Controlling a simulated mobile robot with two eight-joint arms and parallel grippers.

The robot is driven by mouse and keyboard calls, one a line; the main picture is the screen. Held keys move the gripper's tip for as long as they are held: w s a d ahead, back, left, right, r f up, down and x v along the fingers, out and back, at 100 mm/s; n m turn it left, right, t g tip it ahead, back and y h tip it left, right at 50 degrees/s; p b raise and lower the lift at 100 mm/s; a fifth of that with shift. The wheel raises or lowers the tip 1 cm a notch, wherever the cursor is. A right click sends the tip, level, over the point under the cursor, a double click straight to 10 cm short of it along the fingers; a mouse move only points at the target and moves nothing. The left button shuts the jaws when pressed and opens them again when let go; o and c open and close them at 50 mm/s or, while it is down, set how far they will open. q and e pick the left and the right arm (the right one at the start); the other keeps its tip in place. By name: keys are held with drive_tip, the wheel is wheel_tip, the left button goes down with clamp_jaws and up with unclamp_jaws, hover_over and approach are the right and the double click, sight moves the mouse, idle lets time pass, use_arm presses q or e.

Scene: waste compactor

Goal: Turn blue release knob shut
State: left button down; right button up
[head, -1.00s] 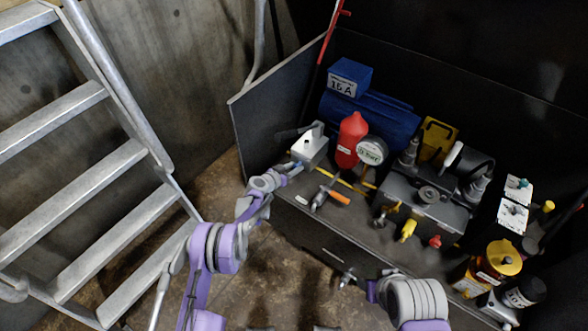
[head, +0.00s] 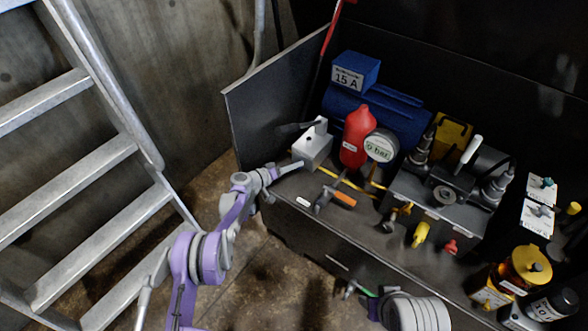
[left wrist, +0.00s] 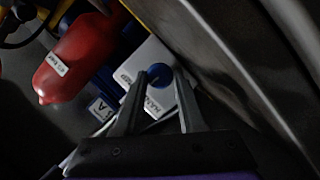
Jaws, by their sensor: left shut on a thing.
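The blue release knob (left wrist: 160,74) shows in the left wrist view as a small round blue cap on a pale, labelled block (left wrist: 148,58). My left gripper (left wrist: 158,88) has one finger on each side of the knob and is shut on it. In the head view my left gripper (head: 289,169) reaches from the left to the front side of the pale grey block (head: 313,149). The knob is hidden there by the gripper. The block has a dark lever on top.
A red bottle (head: 356,138) and a round gauge (head: 381,146) stand right of the block. A hammer (head: 338,198) lies in front on the dark bench. A dark side panel (head: 272,105) rises at the left. A metal ladder (head: 80,180) stands further left.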

use_arm(q)
drive_tip(key=shift+n+b, duration=0.3)
drive_tip(key=shift+n, duration=0.1)
drive_tip(key=c, duration=0.5)
unclamp_jaws()
